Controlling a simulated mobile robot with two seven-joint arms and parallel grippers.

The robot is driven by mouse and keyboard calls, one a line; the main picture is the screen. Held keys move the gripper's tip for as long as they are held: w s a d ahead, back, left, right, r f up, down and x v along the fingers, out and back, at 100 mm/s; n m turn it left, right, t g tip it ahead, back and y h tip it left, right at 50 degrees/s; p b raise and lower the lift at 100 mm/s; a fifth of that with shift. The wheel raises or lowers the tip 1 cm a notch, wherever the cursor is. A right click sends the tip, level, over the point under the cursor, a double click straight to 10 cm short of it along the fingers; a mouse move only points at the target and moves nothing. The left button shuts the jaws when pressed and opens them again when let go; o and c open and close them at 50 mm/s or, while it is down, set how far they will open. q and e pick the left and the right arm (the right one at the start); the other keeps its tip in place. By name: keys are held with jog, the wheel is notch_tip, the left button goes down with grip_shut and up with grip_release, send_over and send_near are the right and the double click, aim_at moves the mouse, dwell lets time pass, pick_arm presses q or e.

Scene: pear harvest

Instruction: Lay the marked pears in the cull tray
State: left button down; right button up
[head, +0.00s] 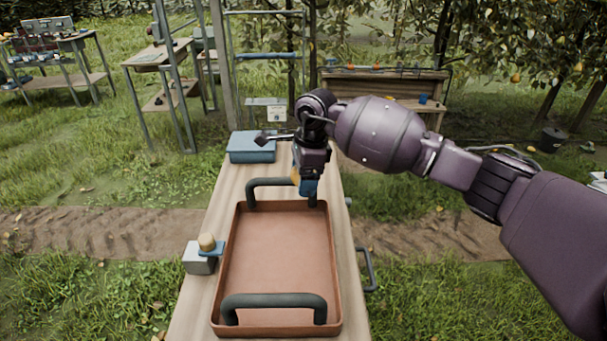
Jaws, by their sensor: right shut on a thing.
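A reddish-brown tray (277,326) with dark handles at its near and far ends lies on a narrow wooden table. I take it to be the cull tray, and its floor is bare. My right gripper (308,188) points down over the tray's far end, beside the far handle. It is shut on a yellow-orange thing (295,178), likely a pear. Most of it is hidden behind the fingers, and no mark on it can be made out. My left gripper is out of view.
A blue box (251,147) stands on the table (222,194) behind the tray. A grey block with a blue top and a tan knob (203,254) sits at the left edge. Pear trees and a wooden bench (385,83) stand farther back.

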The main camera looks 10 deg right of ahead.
jog(key=shift+f+b, duration=0.65)
jog(key=shift+f, duration=0.6)
jog(key=shift+f+b, duration=0.7)
jog(key=shift+f, duration=0.65)
jog(key=b, duration=0.3)
send_over(302, 237)
jog(key=shift+d+f, duration=0.15)
jog(key=shift+f, duration=1.25)
jog(key=shift+d+f, duration=0.1)
jog(key=shift+f, duration=1.65)
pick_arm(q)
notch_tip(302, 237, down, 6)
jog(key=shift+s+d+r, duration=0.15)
pick_arm(e)
jog(key=shift+f, duration=0.1)
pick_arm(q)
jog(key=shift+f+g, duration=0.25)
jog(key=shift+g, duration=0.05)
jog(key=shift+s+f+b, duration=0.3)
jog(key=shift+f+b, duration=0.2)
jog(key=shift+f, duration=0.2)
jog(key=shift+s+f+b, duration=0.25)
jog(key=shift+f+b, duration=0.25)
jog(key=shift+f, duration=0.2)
pick_arm(e)
jog(key=shift+f, duration=2.5)
